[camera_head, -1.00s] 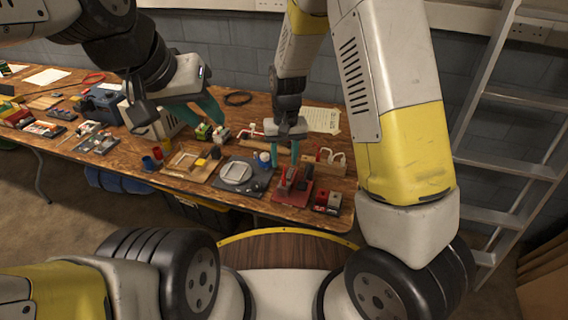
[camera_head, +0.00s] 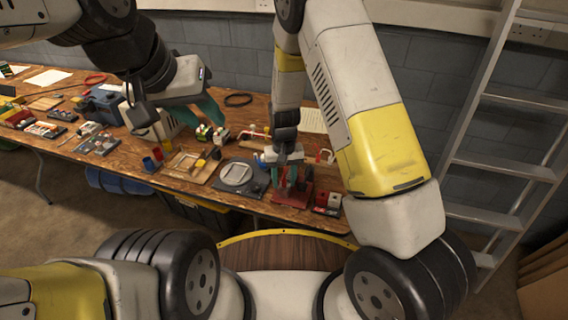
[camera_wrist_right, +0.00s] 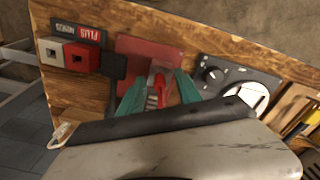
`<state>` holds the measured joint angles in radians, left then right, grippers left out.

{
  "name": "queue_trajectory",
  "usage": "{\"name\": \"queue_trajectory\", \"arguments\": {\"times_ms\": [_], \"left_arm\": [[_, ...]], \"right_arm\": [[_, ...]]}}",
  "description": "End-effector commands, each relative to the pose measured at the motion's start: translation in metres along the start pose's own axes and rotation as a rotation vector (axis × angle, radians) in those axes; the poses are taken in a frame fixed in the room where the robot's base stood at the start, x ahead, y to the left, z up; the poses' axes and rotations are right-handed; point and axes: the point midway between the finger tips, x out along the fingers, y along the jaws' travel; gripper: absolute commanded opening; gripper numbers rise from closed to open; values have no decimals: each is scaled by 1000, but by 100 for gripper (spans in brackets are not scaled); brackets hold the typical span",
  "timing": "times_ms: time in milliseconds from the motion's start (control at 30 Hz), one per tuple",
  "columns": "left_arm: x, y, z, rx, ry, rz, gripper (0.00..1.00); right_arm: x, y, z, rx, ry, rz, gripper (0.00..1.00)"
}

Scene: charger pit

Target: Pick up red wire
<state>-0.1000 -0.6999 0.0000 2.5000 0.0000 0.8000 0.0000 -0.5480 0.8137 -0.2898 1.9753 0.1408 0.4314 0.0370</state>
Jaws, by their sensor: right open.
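A red wire-like piece (camera_wrist_right: 159,86) stands on a red base plate (camera_wrist_right: 146,52) in the right wrist view. It lies between the two green fingers of my right gripper (camera_wrist_right: 159,94), which is open around it; contact cannot be made out. In the head view my right gripper (camera_head: 286,178) is low over the red base plate (camera_head: 293,200), its fingers partly covering the red piece. My left gripper (camera_head: 205,108) hangs over the middle of the table, and its finger gap is unclear.
A red and white terminal block (camera_wrist_right: 72,55) with a PLUS label lies beside the base plate. A dark panel with a round white dish (camera_head: 238,173) is on the other side. A wooden table (camera_head: 110,168) holds several small parts. A ladder (camera_head: 480,160) stands at right.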

Motion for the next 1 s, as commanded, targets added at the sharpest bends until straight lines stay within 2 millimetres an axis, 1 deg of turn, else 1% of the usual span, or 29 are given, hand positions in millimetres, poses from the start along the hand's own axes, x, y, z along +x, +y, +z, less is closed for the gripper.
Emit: {"name": "queue_trajectory", "arguments": {"times_ms": [33, 233, 267, 667, 833, 967, 1000], "left_arm": [[0, 0, 0, 0, 0, 0, 36], [0, 0, 0, 0, 0, 0, 36], [0, 0, 0, 0, 0, 0, 36], [0, 0, 0, 0, 0, 0, 36], [0, 0, 0, 0, 0, 0, 36], [0, 0, 0, 0, 0, 0, 36], [0, 0, 0, 0, 0, 0, 36]], "right_arm": [[0, 0, 0, 0, 0, 0, 41], [0, 0, 0, 0, 0, 0, 1], [0, 0, 0, 0, 0, 0, 0], [-3, 0, 0, 0, 1, 0, 0], [-17, 0, -1, -1, 2, 0, 0], [-37, 0, -1, 0, 5, -1, 0], [-38, -2, 7, -2, -1, 0, 0]]}}
